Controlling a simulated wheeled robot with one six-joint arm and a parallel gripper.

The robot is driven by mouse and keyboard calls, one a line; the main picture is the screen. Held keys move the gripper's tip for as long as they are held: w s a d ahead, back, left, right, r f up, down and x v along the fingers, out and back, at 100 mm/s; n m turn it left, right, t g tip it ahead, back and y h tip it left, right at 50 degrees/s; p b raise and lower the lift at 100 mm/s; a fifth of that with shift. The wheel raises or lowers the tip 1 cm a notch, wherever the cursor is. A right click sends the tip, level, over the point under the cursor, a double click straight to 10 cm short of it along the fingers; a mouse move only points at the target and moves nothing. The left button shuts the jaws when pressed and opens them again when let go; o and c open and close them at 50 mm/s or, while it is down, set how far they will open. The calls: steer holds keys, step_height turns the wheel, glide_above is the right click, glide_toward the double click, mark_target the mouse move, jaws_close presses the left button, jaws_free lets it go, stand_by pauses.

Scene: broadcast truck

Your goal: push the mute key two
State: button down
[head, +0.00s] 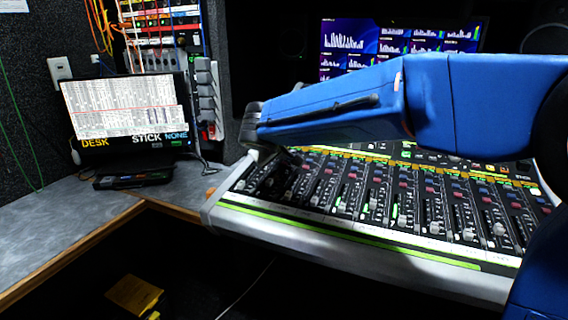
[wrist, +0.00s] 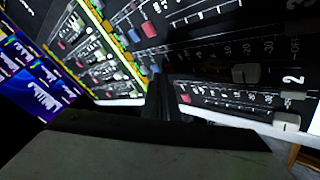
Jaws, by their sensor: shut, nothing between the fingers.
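The mixing desk (head: 300,212) has a row of channel strips with faders and small red and blue keys. My gripper (head: 292,158) points down over the left end of the desk, dark against dark strips. In the wrist view, my gripper (wrist: 160,98) is shut and empty, with its tips close to the panel between two strips. A strip label "2" (wrist: 293,79) shows at right, beside a grey fader cap (wrist: 245,73). A red key (wrist: 186,98) and a blue key (wrist: 155,70) lie close to the fingertips. I cannot tell which key is mute key two, or whether the tips touch anything.
A laptop-like screen (head: 125,108) stands on the grey side counter (head: 60,228) at left. A wide monitor (head: 400,45) is behind the desk. The desk's pale front rim (head: 350,258) borders a dark floor with a yellow box (head: 134,294).

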mark_target(282, 170)
steer(key=shift+f, duration=0.4)
stand_by(0.4)
steer(key=shift+r, duration=0.15)
steer(key=shift+s+r, duration=0.1)
steer(key=shift+r, duration=0.65)
step_height(282, 170, up, 6)
steer(key=shift+s+a, duration=0.2)
steer(key=shift+s, duration=0.2)
stand_by(0.4)
